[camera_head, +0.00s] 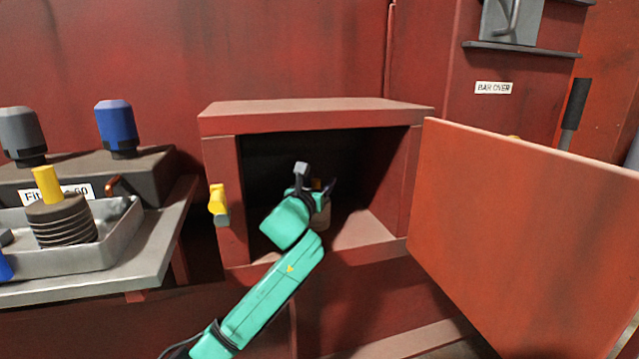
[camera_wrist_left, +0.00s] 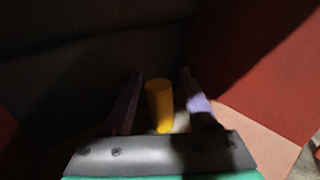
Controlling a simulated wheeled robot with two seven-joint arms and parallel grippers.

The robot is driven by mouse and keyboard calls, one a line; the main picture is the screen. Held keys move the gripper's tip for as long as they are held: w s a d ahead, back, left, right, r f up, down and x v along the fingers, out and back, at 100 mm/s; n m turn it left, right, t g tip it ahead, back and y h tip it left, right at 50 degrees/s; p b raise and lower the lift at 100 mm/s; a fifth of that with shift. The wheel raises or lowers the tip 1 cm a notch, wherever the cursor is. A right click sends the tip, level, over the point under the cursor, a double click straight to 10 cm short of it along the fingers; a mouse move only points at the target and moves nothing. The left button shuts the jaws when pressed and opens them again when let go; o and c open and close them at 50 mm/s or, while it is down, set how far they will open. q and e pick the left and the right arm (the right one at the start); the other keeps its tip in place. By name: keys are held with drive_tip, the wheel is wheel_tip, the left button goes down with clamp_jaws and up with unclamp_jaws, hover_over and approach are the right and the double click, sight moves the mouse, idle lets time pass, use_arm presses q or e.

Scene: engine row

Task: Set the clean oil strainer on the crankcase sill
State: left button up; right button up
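My left gripper (camera_head: 318,187) reaches into the open crankcase box. In the left wrist view its two fingers (camera_wrist_left: 162,78) stand apart, one on each side of a yellow handle (camera_wrist_left: 160,106), with a gap on both sides. In the head view a pale body (camera_head: 322,216), partly hidden by my gripper, stands inside the crankcase on the sill (camera_head: 365,232); it looks like the strainer under that handle. Another strainer, with dark stacked discs (camera_head: 62,220) and a yellow handle, stands in the metal tray at the left. My right gripper is not in view.
The orange door (camera_head: 525,225) hangs open at the right of the crankcase box (camera_head: 320,116). A yellow latch (camera_head: 218,204) sticks out at the opening's left side. The metal tray (camera_head: 120,235) and a blue-capped part (camera_head: 117,125) are at the left.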

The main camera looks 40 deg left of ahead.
use_arm(q)
drive_tip(key=shift+r, duration=0.25)
drive_tip(key=p+v, duration=0.1)
drive_tip(key=v, duration=1.1)
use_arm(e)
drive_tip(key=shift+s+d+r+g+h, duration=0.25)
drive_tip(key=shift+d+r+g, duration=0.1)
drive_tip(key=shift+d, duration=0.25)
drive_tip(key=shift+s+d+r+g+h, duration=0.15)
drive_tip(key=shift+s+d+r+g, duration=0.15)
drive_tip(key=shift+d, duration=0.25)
use_arm(q)
drive_tip(key=shift+f, duration=0.15)
